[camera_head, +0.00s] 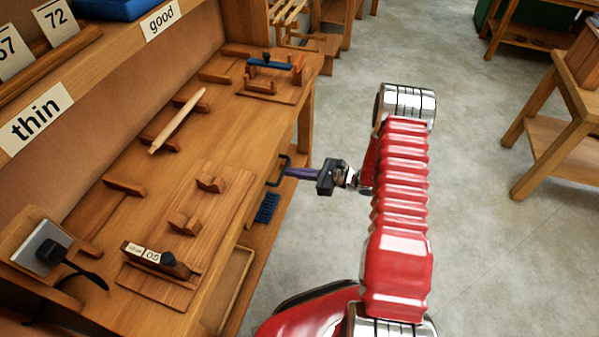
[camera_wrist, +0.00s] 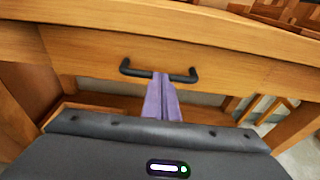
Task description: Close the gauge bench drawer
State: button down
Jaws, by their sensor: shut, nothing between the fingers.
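The gauge bench (camera_head: 222,150) runs along the left in the head view. Its wooden drawer front (camera_wrist: 225,66) lies under the bench top in the wrist view, with a dark bar handle (camera_wrist: 185,75) across it. The handle also shows at the bench's front edge in the head view (camera_head: 275,180). My gripper (camera_wrist: 161,76) has its purple fingers together and empty, pointing at the middle of the handle. The tips overlap the handle in the picture; I cannot tell whether they touch. It also shows in the head view (camera_head: 286,172). How far the drawer stands out is unclear.
A wooden stick (camera_head: 180,118) lies across supports on the bench top. A black gauge (camera_head: 45,252) and wooden fixtures stand nearer. A blue brush (camera_head: 267,207) is below the bench top. Another wooden table (camera_head: 545,155) stands at the right.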

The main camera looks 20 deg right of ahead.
jog(key=v, duration=1.4)
